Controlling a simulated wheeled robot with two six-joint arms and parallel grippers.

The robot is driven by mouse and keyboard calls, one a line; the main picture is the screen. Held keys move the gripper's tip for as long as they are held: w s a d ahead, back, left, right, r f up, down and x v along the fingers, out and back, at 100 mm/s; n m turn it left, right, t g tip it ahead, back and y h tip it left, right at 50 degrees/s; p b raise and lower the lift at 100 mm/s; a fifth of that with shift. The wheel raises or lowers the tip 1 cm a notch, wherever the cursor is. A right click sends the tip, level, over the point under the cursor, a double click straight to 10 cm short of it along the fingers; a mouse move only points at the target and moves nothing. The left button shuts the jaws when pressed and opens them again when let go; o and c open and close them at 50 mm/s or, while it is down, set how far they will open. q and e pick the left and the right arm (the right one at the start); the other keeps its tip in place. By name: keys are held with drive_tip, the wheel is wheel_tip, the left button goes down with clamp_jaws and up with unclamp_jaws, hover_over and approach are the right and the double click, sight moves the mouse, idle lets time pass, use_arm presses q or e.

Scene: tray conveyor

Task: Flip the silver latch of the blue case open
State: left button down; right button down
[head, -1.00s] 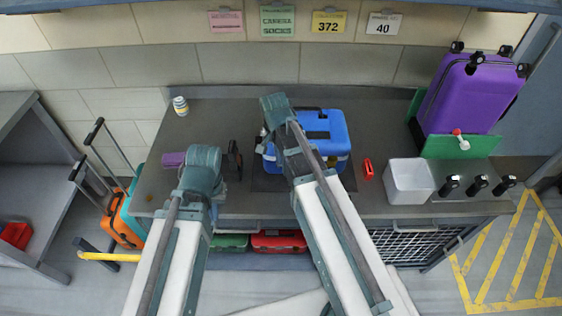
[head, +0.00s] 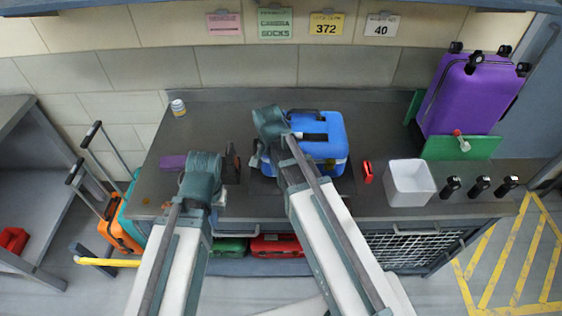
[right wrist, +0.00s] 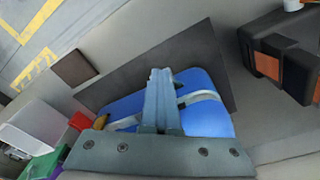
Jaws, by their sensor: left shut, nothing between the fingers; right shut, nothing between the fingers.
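The blue case (head: 322,143) lies on a dark mat on the bench, with a dark handle on its lid. My right arm covers its left part in the head view. In the right wrist view the blue case (right wrist: 209,117) is below my right gripper (right wrist: 160,75), whose fingers are shut and empty. A grey band (right wrist: 199,97) on the case is just right of the fingers; I cannot tell whether it is the silver latch, nor whether the fingers touch it. My left gripper (head: 219,194) is shut and empty over the bench's front left part, apart from the case.
A dark upright object (head: 232,161) stands between my arms, with a purple block (head: 173,162) to its left. A red item (head: 368,171) and a white bin (head: 410,184) are right of the case. A can (head: 178,107) is at the back left. The bench behind the case is clear.

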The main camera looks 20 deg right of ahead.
drive_tip(key=shift+w+a, duration=0.25)
drive_tip(key=shift+w, duration=0.25)
drive_tip(key=shift+w+a, duration=0.2)
drive_tip(key=shift+w, duration=0.25)
wheel_tip(320, 180, up, 14)
drive_tip(key=s+p, duration=0.2)
drive_tip(key=p, duration=1.2)
drive_tip(key=shift+s+f, duration=0.15)
drive_tip(key=shift+s, duration=0.1)
drive_tip(key=shift+a, duration=0.1)
drive_tip(key=s+a+f+n+b, duration=0.6)
drive_tip(key=s+n, duration=0.4)
drive_tip(key=n, duration=0.4)
drive_tip(key=shift+s+a+f+g+b, duration=0.35)
drive_tip(key=shift+a+f, duration=0.2)
drive_tip(key=shift+a, duration=0.65)
